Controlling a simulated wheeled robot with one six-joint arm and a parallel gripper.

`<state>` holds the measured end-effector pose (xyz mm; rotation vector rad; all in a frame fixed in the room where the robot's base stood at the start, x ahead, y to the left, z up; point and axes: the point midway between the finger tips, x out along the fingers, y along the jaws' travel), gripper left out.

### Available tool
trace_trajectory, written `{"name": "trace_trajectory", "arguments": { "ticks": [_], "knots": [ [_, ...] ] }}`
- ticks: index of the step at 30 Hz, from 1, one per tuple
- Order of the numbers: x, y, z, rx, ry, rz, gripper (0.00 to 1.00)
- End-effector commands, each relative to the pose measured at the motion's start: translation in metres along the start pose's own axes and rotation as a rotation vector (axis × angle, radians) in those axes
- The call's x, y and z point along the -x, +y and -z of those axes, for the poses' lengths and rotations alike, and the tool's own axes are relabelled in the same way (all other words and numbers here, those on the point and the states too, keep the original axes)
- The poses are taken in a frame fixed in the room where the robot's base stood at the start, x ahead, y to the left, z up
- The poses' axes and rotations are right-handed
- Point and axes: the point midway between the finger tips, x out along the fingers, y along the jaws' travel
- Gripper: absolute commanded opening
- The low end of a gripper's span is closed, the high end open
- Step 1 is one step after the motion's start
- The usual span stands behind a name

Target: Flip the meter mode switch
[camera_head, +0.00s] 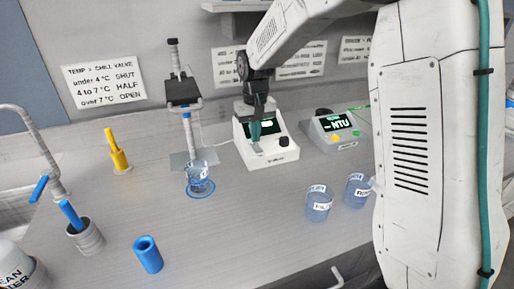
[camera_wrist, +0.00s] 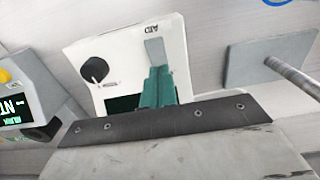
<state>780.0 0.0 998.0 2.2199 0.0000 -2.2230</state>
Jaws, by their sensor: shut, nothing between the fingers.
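A white meter (camera_head: 283,128) with a lit green display stands at the back middle. A round black knob (camera_head: 284,142) is on the right of its face, and the knob also shows in the wrist view (camera_wrist: 95,70). A grey strip (camera_wrist: 154,48) lies on the face near a small label. I cannot tell for certain which part is the mode switch. My gripper (camera_head: 255,131) is shut and empty in front of the meter, covering part of its display. Its teal fingertips (camera_wrist: 157,80) are beside the grey strip's end; contact is unclear.
A grey-green meter (camera_head: 335,130) reading NTU stands to the right. Two labelled beakers (camera_head: 318,205) (camera_head: 357,190) are in front of it. A stand (camera_head: 185,120) with a glass beaker (camera_head: 199,180) is to the left. The counter's front middle is clear.

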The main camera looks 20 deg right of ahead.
Motion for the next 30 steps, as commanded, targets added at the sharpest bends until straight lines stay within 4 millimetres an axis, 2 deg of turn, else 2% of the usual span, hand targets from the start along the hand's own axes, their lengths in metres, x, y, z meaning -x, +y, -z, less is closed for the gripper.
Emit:
{"name": "trace_trajectory", "arguments": {
  "ticks": [18, 30],
  "knots": [
    [0.05, 0.0, 0.001, 0.0, 0.003, 0.0, 0.0],
    [0.055, 0.0, 0.0, 0.0, 0.001, 0.0, 0.0]
  ]
}}
